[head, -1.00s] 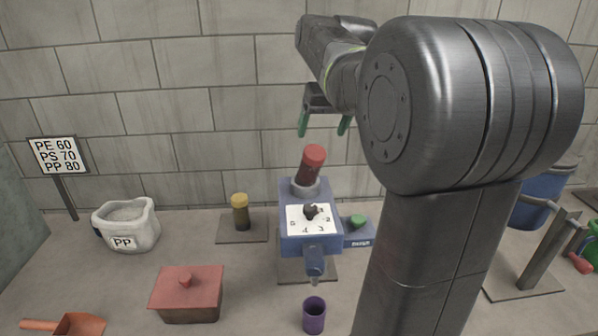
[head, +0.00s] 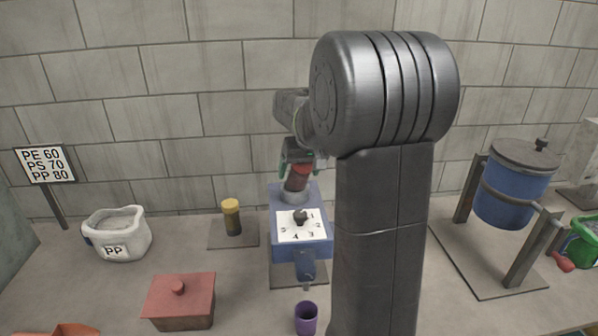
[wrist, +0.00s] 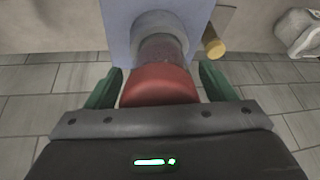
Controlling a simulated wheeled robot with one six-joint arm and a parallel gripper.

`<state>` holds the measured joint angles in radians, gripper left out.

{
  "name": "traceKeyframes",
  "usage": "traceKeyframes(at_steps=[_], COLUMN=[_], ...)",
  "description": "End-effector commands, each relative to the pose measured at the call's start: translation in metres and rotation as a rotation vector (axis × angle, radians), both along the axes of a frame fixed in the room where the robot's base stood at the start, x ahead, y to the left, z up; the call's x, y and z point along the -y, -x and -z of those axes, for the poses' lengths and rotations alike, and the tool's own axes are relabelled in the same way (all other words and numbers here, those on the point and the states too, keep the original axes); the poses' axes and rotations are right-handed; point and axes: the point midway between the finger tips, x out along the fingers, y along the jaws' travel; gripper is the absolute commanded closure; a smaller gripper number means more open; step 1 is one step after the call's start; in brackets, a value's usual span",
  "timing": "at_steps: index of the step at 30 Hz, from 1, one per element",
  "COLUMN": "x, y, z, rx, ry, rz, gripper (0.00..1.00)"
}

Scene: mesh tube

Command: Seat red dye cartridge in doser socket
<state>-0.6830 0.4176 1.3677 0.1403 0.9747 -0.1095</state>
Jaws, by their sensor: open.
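The red dye cartridge (head: 297,178) stands tilted in the round grey socket (head: 293,195) on top of the blue doser (head: 284,222). In the wrist view the red cap (wrist: 160,85) lies between my green fingers, and the darker body runs into the socket ring (wrist: 160,30). My gripper (head: 299,168) is at the cartridge's upper end. Its fingers (wrist: 158,88) are open, one on each side of the cap, with a gap showing at least on the right. How deep the cartridge sits in the socket is hidden.
A yellow-capped cartridge (head: 231,216) stands left of the doser. A purple cup (head: 306,318) is in front of it. A red lidded box (head: 180,302), a white PP bag (head: 117,233) and a sign (head: 45,164) are at left. A blue drum (head: 513,190) stands at right.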

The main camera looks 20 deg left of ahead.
Motion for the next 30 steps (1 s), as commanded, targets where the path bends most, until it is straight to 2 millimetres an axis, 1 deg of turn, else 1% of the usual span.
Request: traceKeyframes(at_steps=[3, 8, 9, 11, 15, 17, 18, 25, 28, 30], x=[-0.002, -0.002, -0.002, -0.002, -0.002, -0.002, -0.002, -0.002, -0.003, -0.002], y=[-0.001, -0.001, -0.001, -0.001, -0.001, -0.001, -0.001, -0.002, -0.002, -0.002], z=[0.005, 0.005, 0.005, 0.005, 0.005, 0.005, 0.004, 0.001, -0.009, -0.022], rx=[0.001, 0.001, 0.001, 0.001, 0.001, 0.001, 0.002, 0.004, 0.006, 0.007], ry=[-0.001, -0.001, 0.000, 0.000, 0.000, 0.000, -0.001, -0.002, -0.004, -0.004], rz=[0.000, 0.000, -0.001, -0.001, -0.001, -0.001, -0.001, 0.000, -0.001, -0.001], gripper=[0.23, 0.23, 0.25, 0.37, 0.64, 0.76, 0.80, 0.80, 0.80, 0.80])
